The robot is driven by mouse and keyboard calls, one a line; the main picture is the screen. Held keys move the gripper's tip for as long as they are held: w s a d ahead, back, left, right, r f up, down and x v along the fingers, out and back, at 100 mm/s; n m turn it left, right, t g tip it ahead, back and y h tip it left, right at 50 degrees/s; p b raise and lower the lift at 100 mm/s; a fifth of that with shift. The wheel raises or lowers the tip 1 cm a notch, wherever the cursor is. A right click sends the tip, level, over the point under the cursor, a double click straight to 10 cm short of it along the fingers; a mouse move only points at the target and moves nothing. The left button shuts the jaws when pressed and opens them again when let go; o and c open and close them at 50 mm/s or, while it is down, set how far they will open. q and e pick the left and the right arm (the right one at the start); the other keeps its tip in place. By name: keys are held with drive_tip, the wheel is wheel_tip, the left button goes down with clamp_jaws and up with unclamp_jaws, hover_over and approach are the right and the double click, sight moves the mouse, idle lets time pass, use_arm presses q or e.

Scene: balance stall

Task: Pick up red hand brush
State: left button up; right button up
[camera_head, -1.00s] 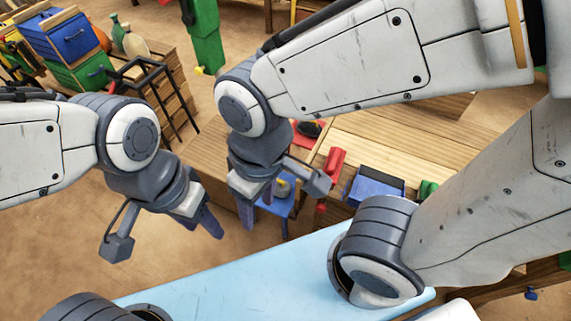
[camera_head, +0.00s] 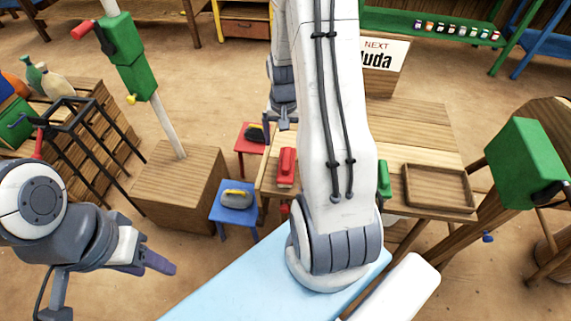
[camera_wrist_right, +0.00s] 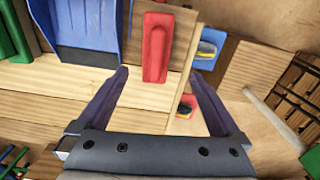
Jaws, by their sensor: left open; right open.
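The red hand brush (camera_head: 287,168) lies on the wooden table, just left of my right forearm in the head view. In the right wrist view the brush (camera_wrist_right: 157,45) lies beyond the fingertips, roughly in line with the gap between them. My right gripper (camera_wrist_right: 157,75) is open and empty, with its fingers apart from the brush. In the head view its wrist shows beyond the brush, but its fingertips are hard to make out. My left gripper (camera_head: 158,262) is open and empty at the lower left, away from the table.
A blue dustpan (camera_wrist_right: 88,28) lies beside the brush. A wooden tray (camera_head: 438,207) sits on the table's right part. A blue stool (camera_head: 233,213) and a red stool (camera_head: 246,142) stand left of the table, each bearing something dark and yellow. A pale blue surface (camera_head: 225,292) is in front.

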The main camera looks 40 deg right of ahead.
sight(287, 157)
wheel_tip(287, 157, down, 5)
drive_tip(key=shift+r, duration=0.15)
drive_tip(key=shift+s+d+f+p, duration=0.1)
drive_tip(key=shift+s+f+p, duration=0.1)
drive_tip(key=shift+f, duration=1.15)
drive_tip(key=shift+s+d+f+p, duration=0.1)
drive_tip(key=shift+f+p, duration=0.05)
drive_tip(key=shift+f, duration=1.2)
clamp_jaws()
